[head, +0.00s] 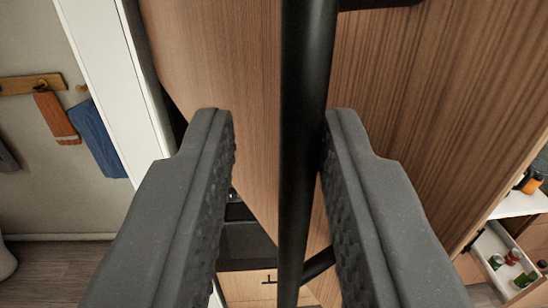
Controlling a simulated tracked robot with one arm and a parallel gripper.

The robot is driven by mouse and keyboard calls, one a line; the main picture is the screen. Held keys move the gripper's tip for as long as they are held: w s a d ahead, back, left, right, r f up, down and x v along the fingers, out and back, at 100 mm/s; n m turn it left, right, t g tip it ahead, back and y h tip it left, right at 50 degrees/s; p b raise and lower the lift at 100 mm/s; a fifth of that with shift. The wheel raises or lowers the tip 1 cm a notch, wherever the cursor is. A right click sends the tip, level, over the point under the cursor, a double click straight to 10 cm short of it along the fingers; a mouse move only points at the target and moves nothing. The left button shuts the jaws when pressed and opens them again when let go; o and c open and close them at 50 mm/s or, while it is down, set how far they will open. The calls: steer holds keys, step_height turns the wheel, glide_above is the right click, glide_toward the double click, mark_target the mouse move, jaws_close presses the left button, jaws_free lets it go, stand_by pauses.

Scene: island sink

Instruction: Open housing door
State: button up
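A tall wood-grain door panel (430,90) fills the upper middle and right. A long black bar handle (306,90) runs from the top to the bottom of the picture in front of it, with mounts at the upper and lower right. My gripper (279,118) is open, with its two dark grey ribbed fingers on either side of the handle. The right finger is very close to the bar or touching it; I cannot tell which. A clear gap lies between the left finger and the bar. I see no opening along the panel's edge.
A white upright edge (115,80) stands left of the wood. Beyond it, orange (57,117) and blue (95,138) cloths hang from a wooden peg rail (30,85). At lower right, an open drawer (505,262) holds several small items.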

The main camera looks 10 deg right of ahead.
steer(key=s+a, duration=0.2)
steer(key=s, duration=1)
steer(key=shift+s, duration=0.25)
steer(key=shift+f, duration=0.1)
